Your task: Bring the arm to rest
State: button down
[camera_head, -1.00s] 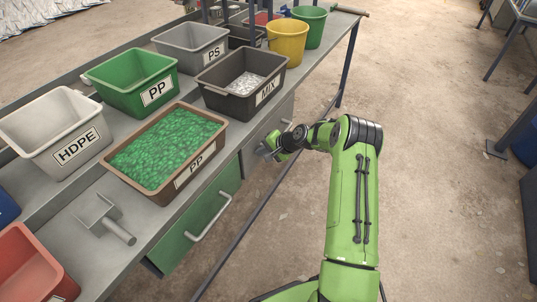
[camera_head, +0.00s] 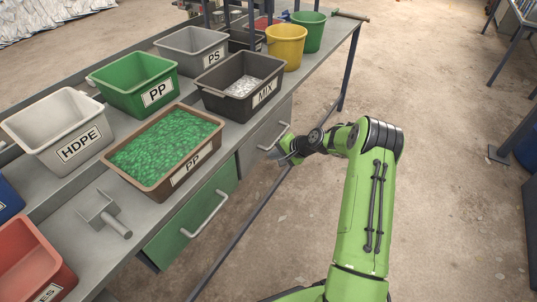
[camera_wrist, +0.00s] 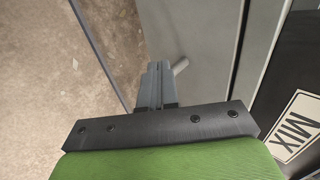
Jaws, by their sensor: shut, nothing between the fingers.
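My green arm stands at the right of the head view, bent at the elbow. My gripper (camera_head: 284,158) hangs in front of the bench, beside the grey drawer front and below the bench top. In the wrist view my gripper (camera_wrist: 157,72) shows its two grey fingers together, with nothing between them. A grey drawer handle (camera_head: 273,137) is close to the gripper in the head view; I cannot tell whether they touch.
The bench top (camera_head: 150,226) carries a brown PP bin (camera_head: 178,181), a dark MIX bin (camera_head: 264,98), a white HDPE bin (camera_head: 70,150) and a scoop (camera_head: 103,212). A green drawer (camera_head: 180,238) is below. Open floor (camera_head: 430,90) lies right of the bench.

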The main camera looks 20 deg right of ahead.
jog(key=p+v, duration=0.2)
jog(key=v, duration=0.5)
jog(key=s+a+r+n+g+h+p, duration=0.15)
jog(key=s+a+r, duration=0.25)
jog(key=r, duration=0.4)
jog(key=s+a+r+n+h+p, duration=0.1)
jog(key=s+a+r+n+p, duration=0.15)
jog(key=s+a+r, duration=0.4)
jog(key=s+a+r+n+g+h+p, duration=0.1)
jog(key=s+r+n+h+p, duration=0.15)
jog(key=r, duration=0.75)
jog(key=s+a+r+n+p, duration=0.1)
jog(key=s+r, duration=0.3)
jog(key=s, duration=0.6)
jog(key=s+a+r+n+p, duration=0.1)
jog(key=s+r+n+p, duration=0.2)
jog(key=s, duration=0.8)
jog(key=shift+r+h, duration=0.4)
jog(key=shift+r, duration=0.45)
jog(key=shift+t, duration=0.25)
